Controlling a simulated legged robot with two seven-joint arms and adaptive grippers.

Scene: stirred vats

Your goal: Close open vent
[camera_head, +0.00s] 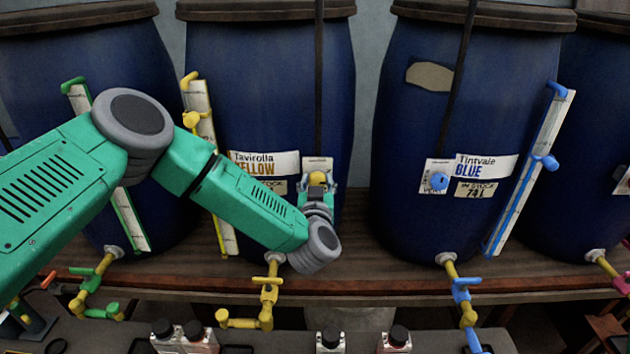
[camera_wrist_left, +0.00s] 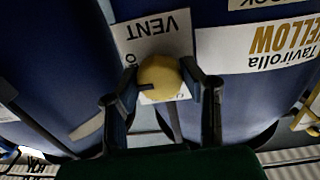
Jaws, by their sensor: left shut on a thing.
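The yellow vent knob (camera_head: 317,179) sits on a white plate (camera_head: 318,164) on the front of the vat labelled Tavirolla YELLOW (camera_head: 270,60). In the left wrist view the round knob (camera_wrist_left: 159,80) is in front of the plate marked VENT (camera_wrist_left: 155,32), which appears upside down. A dark mark shows on the knob's left side there. My left gripper (camera_head: 319,190) is shut on the knob, with one finger on each side (camera_wrist_left: 160,72). The gripper partly covers the knob and plate in the head view. My right gripper is out of view.
The Tintvale BLUE vat (camera_head: 410,110) stands to the right with its own blue vent knob (camera_head: 439,181). Yellow taps (camera_head: 268,295) and blue taps (camera_head: 463,300) jut out below. Sight gauges (camera_head: 203,125) line the vats. Small bottles (camera_head: 330,340) stand in front.

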